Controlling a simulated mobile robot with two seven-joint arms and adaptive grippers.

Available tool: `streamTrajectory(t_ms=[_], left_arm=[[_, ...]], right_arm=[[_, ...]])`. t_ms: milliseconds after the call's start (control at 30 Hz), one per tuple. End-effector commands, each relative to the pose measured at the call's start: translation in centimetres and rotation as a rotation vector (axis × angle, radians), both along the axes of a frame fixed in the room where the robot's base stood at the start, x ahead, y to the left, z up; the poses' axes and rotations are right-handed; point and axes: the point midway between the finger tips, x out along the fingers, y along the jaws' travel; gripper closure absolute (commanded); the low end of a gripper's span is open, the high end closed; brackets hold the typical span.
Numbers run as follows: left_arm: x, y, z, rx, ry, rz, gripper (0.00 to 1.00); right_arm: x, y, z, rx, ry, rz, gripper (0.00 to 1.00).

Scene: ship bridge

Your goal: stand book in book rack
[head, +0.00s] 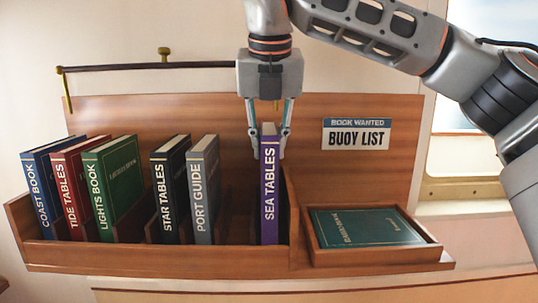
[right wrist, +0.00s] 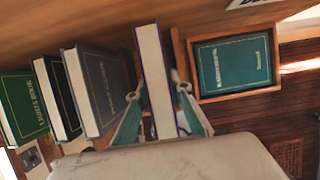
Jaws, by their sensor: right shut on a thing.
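My right gripper (head: 268,145) comes down from above and is shut on the purple SEA TABLES book (head: 269,195), one finger on each side near its top. The book is upright in the right end of the wooden book rack (head: 150,256), beside the divider. Whether it rests on the rack floor is hidden by the front lip. In the right wrist view the same book (right wrist: 156,80) shows its pale page edges between the fingers. A green book (head: 365,227) lies flat in the tray (head: 380,257) at the right. My left gripper is not in view.
COAST BOOK (head: 45,190), TIDE TABLES (head: 75,185), LIGHTS BOOK (head: 112,185), STAR TABLES (head: 170,185) and PORT GUIDE (head: 202,190) stand in the rack. A gap separates PORT GUIDE from the purple book. A sign (head: 356,134) reads "BOOK WANTED BUOY LIST". A dark rail (head: 150,67) runs above.

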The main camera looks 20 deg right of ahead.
Motion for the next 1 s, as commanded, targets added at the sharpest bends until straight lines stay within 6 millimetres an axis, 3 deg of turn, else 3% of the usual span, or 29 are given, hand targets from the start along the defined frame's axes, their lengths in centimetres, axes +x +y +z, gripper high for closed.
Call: streamTrajectory(t_ms=[133,600,633,700,1000], left_arm=[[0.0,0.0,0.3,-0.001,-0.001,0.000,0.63],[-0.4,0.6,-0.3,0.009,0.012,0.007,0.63],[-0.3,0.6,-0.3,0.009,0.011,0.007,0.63],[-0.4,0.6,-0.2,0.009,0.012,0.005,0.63],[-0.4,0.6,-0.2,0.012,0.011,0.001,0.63]], right_arm=[[0.2,-0.1,-2.0,0.001,0.002,0.000,1.00],[0.8,-0.3,-2.7,0.001,-0.002,-0.001,1.00],[0.8,-0.2,-2.8,-0.001,0.000,-0.001,0.77],[0.8,-0.2,-2.8,-0.001,0.000,-0.001,0.63],[0.8,-0.2,-2.7,-0.001,0.000,-0.001,0.63]])
